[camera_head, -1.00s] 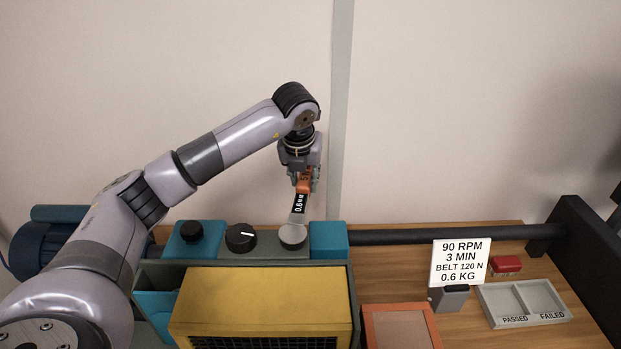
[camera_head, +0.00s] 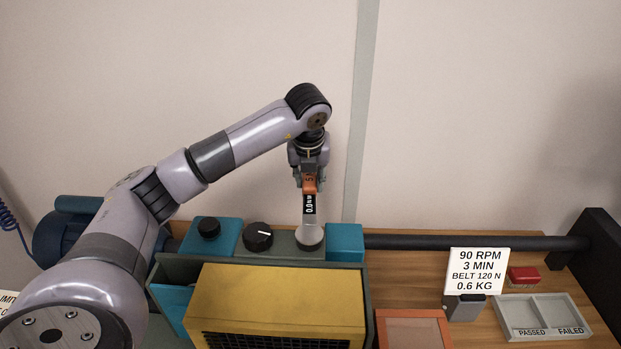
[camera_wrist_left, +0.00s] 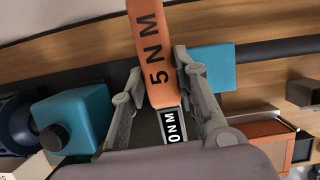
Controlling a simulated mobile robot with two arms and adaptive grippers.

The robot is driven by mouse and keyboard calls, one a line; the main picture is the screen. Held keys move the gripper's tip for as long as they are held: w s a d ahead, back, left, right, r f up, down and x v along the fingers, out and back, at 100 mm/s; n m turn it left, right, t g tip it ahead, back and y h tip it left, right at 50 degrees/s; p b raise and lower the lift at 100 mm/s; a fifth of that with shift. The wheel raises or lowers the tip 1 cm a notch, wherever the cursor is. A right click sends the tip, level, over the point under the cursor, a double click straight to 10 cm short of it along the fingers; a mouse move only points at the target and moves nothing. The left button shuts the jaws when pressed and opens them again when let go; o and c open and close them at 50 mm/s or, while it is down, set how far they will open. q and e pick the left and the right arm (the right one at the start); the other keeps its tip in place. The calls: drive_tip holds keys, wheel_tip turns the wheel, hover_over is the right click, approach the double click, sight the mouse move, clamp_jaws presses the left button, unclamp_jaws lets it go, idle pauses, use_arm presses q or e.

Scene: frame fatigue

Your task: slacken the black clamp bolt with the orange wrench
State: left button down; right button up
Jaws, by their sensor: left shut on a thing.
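My left gripper (camera_head: 309,180) is shut on the orange wrench (camera_head: 309,187). The wrench has a dark label and a round silver head, which sits over the grey-green block beside the right teal block. Its handle points up and away from the head. The left wrist view shows the orange handle (camera_wrist_left: 152,50) between the fingers of the left gripper (camera_wrist_left: 155,85). A black knob-like piece (camera_head: 209,228) tops the left teal block; I cannot tell whether it is the clamp bolt. Whatever lies under the wrench head is hidden. My right gripper is not in view.
A black dial with a white mark (camera_head: 258,236) stands left of the wrench head. The yellow box (camera_head: 280,300) is in front. A sign (camera_head: 476,271), a red button (camera_head: 523,275) and a grey two-part tray (camera_head: 543,317) are at the right. A dark shaft (camera_head: 470,242) runs along the back.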

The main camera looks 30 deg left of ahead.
use_arm(q)
drive_tip(key=shift+w+d, duration=0.2)
drive_tip(key=shift+d, duration=0.1)
drive_tip(key=shift+r, duration=0.15)
idle(0.9)
drive_tip(key=shift+r, duration=4.3)
